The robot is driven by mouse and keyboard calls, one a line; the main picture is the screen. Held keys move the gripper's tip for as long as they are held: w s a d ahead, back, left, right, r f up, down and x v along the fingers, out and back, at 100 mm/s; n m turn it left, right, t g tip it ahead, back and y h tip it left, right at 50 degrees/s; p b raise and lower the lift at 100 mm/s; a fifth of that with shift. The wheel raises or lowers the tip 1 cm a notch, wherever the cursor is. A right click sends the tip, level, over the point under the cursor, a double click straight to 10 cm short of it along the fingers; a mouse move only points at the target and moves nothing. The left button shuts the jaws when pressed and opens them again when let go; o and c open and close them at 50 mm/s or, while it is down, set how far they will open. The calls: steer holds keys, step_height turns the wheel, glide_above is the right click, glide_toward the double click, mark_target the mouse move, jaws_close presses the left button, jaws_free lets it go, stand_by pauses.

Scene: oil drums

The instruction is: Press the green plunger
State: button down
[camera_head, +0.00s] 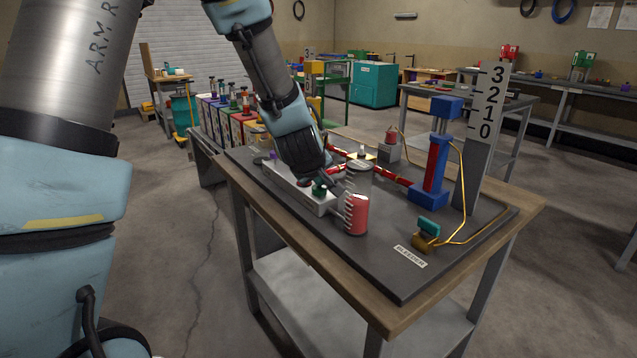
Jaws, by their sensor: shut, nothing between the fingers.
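A small green plunger (319,188) stands on a long pale block (291,190) on the dark bench plate. My gripper (341,189) reaches down over the block and partly hides it. The fingers are shut and empty, close beside the green plunger on its right in the picture. I cannot tell whether they touch it.
A red cylinder (357,215) stands close to my fingers. A blue and red column (433,165), a numbered scale (488,102) and a teal-handled bleeder valve (428,228) stand to the right. The plate's front area is clear.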

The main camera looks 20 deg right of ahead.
mark_target(318, 190)
steer(key=shift+s+a+f, duration=0.2)
steer(key=shift+f, duration=0.15)
steer(key=shift+s+a+f, duration=0.15)
steer(key=shift+f, duration=0.2)
steer(key=r+p, duration=0.2)
steer(key=r, duration=0.1)
steer(key=r+p, duration=0.3)
steer(key=shift+w+d+r, duration=0.15)
steer(key=shift+d+r, duration=0.05)
steer(key=shift+r, duration=0.05)
steer(key=shift+w, duration=0.1)
steer(key=a+m+g+y, duration=0.1)
steer(key=a+g+y, duration=0.1)
steer(key=a, duration=1.4)
steer(key=s+a+m+g+y, duration=0.1)
steer(key=s+a, duration=0.4)
steer(key=a, duration=0.5)
steer(key=s+a+g+y, duration=0.2)
steer(key=s+a+g, duration=0.1)
steer(key=a, duration=0.7)
steer(key=shift+s+f+m, duration=0.15)
steer(key=shift+s+m, duration=0.25)
steer(key=shift+s, duration=0.5)
steer(key=c, duration=1.6)
jaws_free()
